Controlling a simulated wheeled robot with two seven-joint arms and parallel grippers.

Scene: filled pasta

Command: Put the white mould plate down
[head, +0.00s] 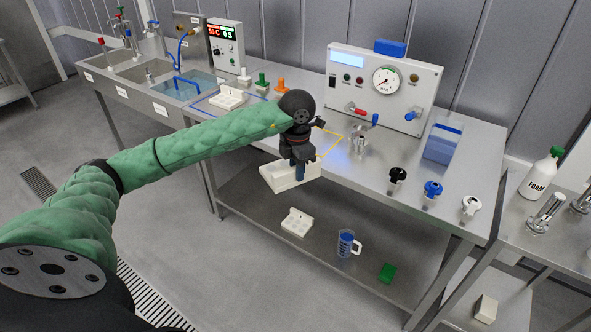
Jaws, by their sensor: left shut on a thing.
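My left gripper (298,170) points down and is shut on a white mould plate (279,181). The plate shows in front of the steel table's front edge, just left of and nearer than a yellow outline (330,146) on the table top. I cannot tell its exact height; it appears clear of the table. My left wrist hides part of the yellow outline. A similar white plate (228,98) lies within a blue outline further left on the table. Another white plate (297,222) lies on the lower shelf. My right gripper is not in view.
A white gauge panel (384,86) stands at the table's back, with a metal fitting (358,143) before it. Black (397,176), blue (432,190) and white (471,206) knobbed parts stand right. A blue container (441,145) stands behind them. A jug (346,243) stands below.

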